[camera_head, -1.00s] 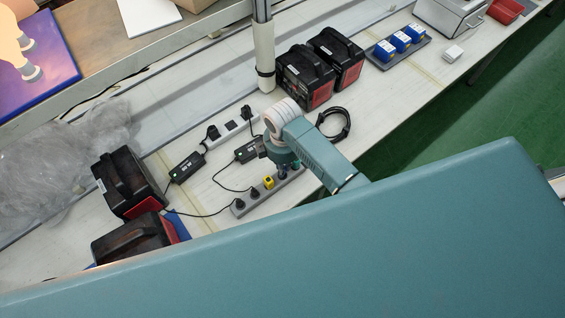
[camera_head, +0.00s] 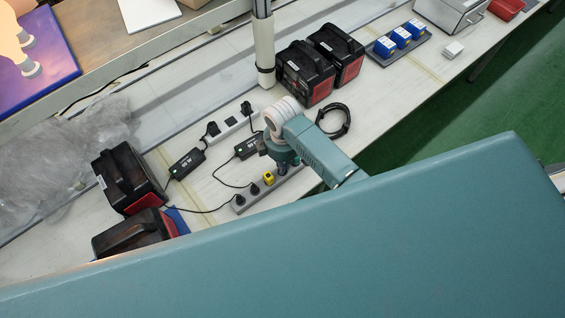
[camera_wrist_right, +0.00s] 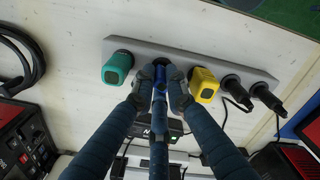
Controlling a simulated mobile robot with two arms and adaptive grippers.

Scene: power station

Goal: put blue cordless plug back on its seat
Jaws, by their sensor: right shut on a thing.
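My right gripper (camera_head: 283,163) is over the grey socket strip (camera_head: 238,209) in the head view. The yellow plug also shows in the head view (camera_head: 268,178). My left gripper is not in view.
Two black plugs (camera_wrist_right: 263,93) sit at the strip's end. A white power strip (camera_head: 229,127) and black adapters with cables (camera_head: 186,164) lie beside it. Black-and-red cases (camera_head: 128,178) stand at left and behind. A coiled black cable (camera_head: 334,121) lies to the right.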

